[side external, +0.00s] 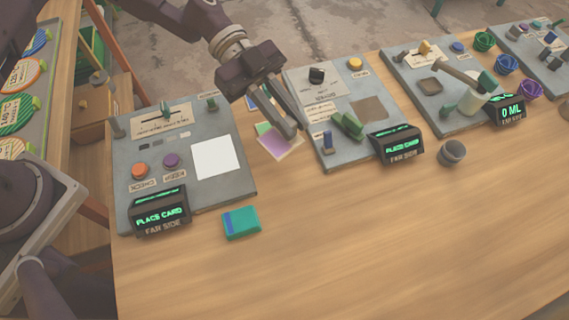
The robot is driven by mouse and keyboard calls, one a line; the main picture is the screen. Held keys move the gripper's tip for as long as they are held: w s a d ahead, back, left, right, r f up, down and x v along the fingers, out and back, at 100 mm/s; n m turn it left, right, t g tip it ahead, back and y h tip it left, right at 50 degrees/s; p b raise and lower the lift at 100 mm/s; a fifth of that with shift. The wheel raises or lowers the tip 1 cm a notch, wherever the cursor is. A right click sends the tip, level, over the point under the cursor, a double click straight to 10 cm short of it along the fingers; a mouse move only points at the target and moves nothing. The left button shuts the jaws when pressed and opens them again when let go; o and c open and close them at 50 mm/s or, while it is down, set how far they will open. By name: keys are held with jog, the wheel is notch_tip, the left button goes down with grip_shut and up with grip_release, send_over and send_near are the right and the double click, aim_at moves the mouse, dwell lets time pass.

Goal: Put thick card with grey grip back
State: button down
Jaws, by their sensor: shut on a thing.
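My gripper (287,131) points down over the gap between the left and middle panels. It is shut on a card, but its fingers hide the grip and I cannot tell the grip's colour. A pinkish card (282,146) with a yellow-green edge shows just below the fingertips. I cannot tell whether it is lifted or lies on the table. A bluish piece (263,99) shows behind the fingers, mostly hidden.
The left panel (222,186) has a white square, buttons and a "PLACE CARD" display (160,213). A teal block (241,222) lies in front of it. The middle panel (309,88) stands close right of my gripper. A grey knob-like cup (452,153) stands right. The front table is clear.

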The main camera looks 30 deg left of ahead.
jog(key=f, duration=0.6)
jog(key=d+f, duration=0.1)
jog(key=f, duration=0.3)
jog(key=shift+d+f, duration=0.1)
jog(key=shift+w, duration=0.1)
jog(key=c, duration=1.4)
grip_release()
jog(key=shift+f, duration=0.1)
